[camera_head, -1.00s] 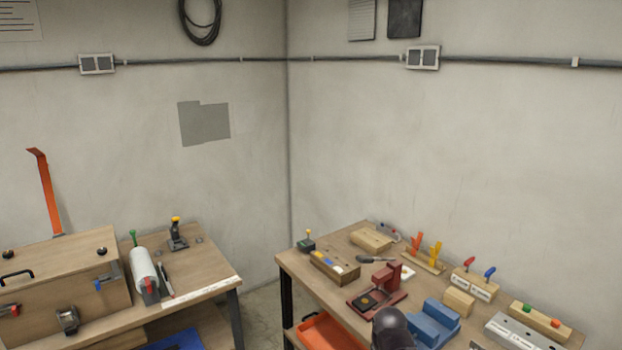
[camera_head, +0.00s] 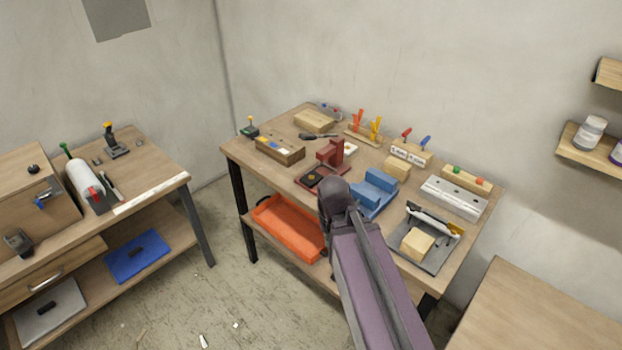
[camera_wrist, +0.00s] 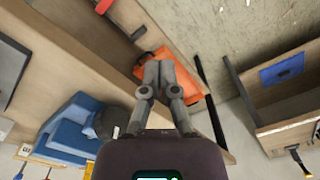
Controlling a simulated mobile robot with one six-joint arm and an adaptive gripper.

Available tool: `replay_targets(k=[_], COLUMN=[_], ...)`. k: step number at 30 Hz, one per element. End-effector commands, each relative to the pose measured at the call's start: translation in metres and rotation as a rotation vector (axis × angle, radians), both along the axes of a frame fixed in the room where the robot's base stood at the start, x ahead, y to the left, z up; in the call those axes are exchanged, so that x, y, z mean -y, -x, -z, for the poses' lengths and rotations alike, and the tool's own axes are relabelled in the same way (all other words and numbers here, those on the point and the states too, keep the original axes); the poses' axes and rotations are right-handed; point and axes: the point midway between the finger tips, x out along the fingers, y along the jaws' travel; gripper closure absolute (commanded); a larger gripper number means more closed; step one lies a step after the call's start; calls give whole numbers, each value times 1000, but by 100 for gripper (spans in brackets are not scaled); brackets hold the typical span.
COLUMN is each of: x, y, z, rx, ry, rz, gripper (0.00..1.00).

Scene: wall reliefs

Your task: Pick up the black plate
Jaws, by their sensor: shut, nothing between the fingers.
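No black plate stands out for certain. A small dark plate (camera_head: 314,178) sits on the base of the red press (camera_head: 330,160) on the workbench, and a larger dark grey plate (camera_head: 433,259) lies under a wooden block (camera_head: 417,243) at the bench's right. I cannot tell whether either is the black plate. In the wrist view, my gripper (camera_wrist: 163,58) has its two grey fingers together and empty, in front of the orange tray (camera_wrist: 184,88) in the picture. In the head view, my arm hides the gripper.
The workbench (camera_head: 240,152) also holds a blue block (camera_head: 374,192), wooden blocks and several small tools. The orange tray (camera_head: 290,226) is on its lower shelf. Another bench (camera_head: 150,158) stands left and a bare wooden top (camera_head: 530,310) at lower right. Floor between the benches is open.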

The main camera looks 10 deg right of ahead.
Motion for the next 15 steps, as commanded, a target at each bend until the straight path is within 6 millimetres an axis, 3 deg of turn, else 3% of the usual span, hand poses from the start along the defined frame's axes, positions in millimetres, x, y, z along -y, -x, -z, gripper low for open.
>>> replay_targets(k=[13, 15], x=[0, 0], y=[0, 0], z=[0, 0], rx=[0, 0], ry=[0, 1], rz=[0, 1], gripper=[100, 79])
